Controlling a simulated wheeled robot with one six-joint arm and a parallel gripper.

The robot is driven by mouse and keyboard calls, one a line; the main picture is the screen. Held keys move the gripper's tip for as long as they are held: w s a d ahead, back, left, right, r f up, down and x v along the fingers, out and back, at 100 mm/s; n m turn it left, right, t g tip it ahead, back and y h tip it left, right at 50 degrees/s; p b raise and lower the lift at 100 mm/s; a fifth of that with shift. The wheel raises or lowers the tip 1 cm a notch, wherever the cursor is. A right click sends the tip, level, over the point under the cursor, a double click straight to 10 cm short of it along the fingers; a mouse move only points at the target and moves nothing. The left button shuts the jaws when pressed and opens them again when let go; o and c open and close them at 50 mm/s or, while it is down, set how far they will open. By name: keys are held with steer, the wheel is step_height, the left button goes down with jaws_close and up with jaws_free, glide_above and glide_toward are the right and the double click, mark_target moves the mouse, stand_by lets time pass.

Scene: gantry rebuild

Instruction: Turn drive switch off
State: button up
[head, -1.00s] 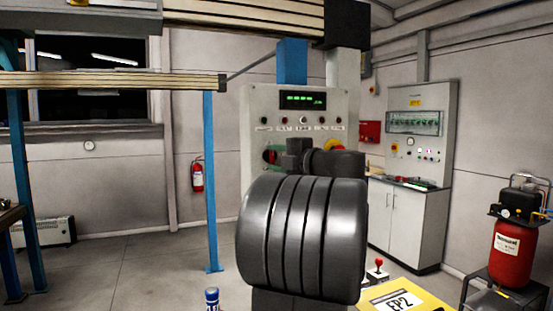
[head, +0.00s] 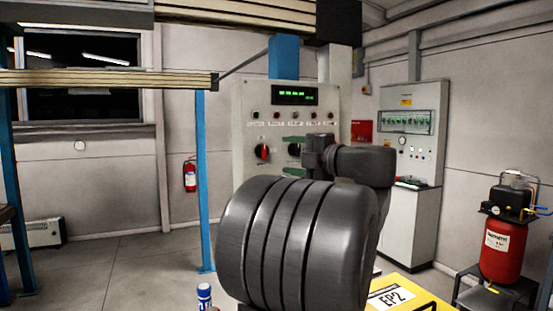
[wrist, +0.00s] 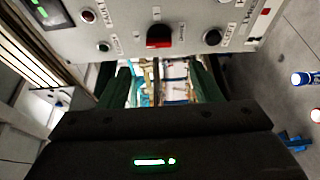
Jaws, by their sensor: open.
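The grey control panel (head: 243,120) carries a red rotary knob (head: 262,152) and a black rotary knob (head: 294,149) to its right. Their labels are too small to read, so I cannot tell which is the drive switch. In the wrist view the red knob (wrist: 159,37) is just beyond my gripper (wrist: 160,78), between the lines of its two green fingers. The gripper is open and empty, with no visible contact. In the head view my arm hides most of the gripper and the panel's lower right.
A blue post (head: 203,185) stands left of the panel. A grey cabinet (head: 405,215) and a red compressor tank (head: 502,248) are at the right. A yellow box marked EP2 (head: 412,300) and a blue can (head: 204,295) are in front.

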mark_target(264, 152)
steer(key=shift+b+v, duration=0.35)
steer(key=shift+v, duration=2.45)
steer(key=shift+w+a, duration=0.1)
steer(key=p+x, duration=0.2)
steer(key=x, duration=1.1)
steer(key=shift+w+a+p, duration=0.25)
steer(key=shift+a+p, duration=0.05)
